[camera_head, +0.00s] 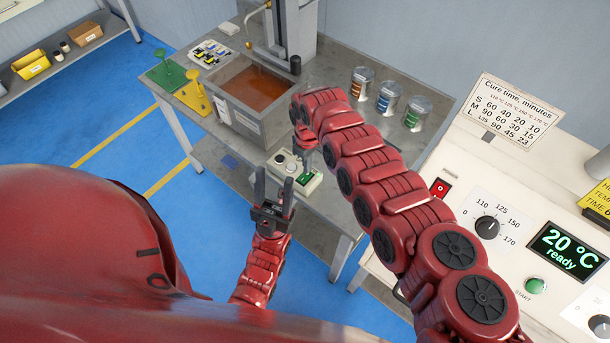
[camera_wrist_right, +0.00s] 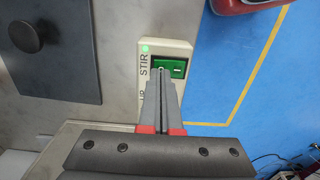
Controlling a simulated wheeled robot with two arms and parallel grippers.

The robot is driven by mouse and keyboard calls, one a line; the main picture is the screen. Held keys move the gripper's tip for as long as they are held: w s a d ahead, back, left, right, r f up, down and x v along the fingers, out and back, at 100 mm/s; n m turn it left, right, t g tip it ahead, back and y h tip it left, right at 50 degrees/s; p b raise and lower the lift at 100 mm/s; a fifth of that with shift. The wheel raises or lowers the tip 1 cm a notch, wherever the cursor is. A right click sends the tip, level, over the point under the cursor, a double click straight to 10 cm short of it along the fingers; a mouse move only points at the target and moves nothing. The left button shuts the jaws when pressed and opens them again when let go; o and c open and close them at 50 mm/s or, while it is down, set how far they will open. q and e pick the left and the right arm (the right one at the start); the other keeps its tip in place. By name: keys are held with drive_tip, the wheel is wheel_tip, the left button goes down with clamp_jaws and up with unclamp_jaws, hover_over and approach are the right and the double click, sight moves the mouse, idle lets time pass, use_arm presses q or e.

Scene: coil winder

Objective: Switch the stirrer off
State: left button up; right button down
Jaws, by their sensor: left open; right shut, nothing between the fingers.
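A small cream control box (camera_head: 311,187) sits at the front edge of the grey bench, below the tank. In the right wrist view the control box (camera_wrist_right: 171,48) carries the label STIR, a lit green lamp (camera_wrist_right: 145,48) and a green rocker switch (camera_wrist_right: 179,68). My right gripper (camera_wrist_right: 160,70) is shut and empty, its fingertips over the left part of the switch; I cannot tell whether they touch it. In the head view its fingers are partly hidden by my arm. My left gripper (camera_head: 274,178) is open and empty, in front of the box's left side.
A tank (camera_head: 258,127) of brown liquid stands behind the box, with a grey column (camera_head: 301,35) behind it. Several cans (camera_head: 387,97) stand at the bench's back right. An oven panel (camera_head: 470,195) with a red switch (camera_head: 440,187) and dials is at the right.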

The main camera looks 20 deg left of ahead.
drive_tip(key=shift+f+b, duration=0.65)
drive_tip(key=shift+f, duration=0.1)
drive_tip(key=shift+r, duration=0.2)
wheel_tip(320, 180, up, 7)
drive_tip(key=p, duration=0.5)
drive_tip(key=shift+f, duration=0.1)
idle(0.5)
